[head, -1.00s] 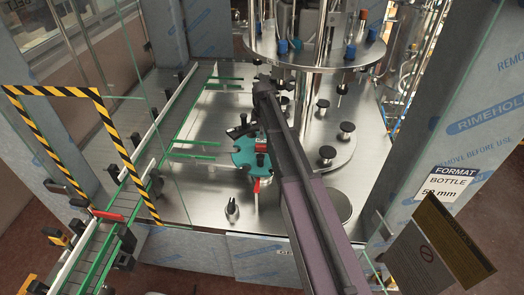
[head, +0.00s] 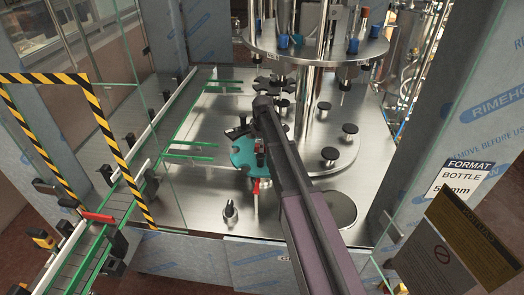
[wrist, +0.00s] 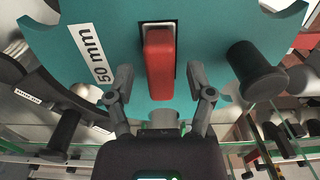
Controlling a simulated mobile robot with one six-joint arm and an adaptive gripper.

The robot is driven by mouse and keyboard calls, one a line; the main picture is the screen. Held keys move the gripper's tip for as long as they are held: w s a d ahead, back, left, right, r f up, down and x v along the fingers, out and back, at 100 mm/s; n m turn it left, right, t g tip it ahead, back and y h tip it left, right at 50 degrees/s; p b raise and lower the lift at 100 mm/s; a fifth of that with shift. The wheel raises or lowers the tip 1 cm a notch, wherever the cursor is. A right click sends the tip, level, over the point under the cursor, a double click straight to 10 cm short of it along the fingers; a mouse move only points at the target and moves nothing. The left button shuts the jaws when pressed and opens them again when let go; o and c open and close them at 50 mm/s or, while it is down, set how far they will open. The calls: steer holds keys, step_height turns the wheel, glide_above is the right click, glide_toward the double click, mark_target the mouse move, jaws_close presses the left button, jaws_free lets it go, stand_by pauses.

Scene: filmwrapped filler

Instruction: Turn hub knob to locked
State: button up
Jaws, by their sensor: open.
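A red bar-shaped knob (wrist: 159,62) stands in a pale-edged slot on the teal starwheel (wrist: 105,65) in the wrist view. A white "50 mm" label is on the wheel left of it. My gripper (wrist: 161,82) is open, one finger left of the knob's lower end and one right, with visible gaps. In the head view, the teal starwheel (head: 243,152) lies beyond my arm, which partly covers it. A small red part (head: 256,186) shows at its near edge; I cannot tell whether it is the same knob. No locked mark is readable.
Green guide rails (head: 190,143) and a conveyor (head: 85,245) lie left. A round upper plate (head: 315,48) hangs behind. A small grey fitting (head: 231,212) stands on open steel deck.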

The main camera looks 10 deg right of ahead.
steer(key=shift+f, duration=0.45)
jaws_close()
steer(key=shift+a, duration=0.15)
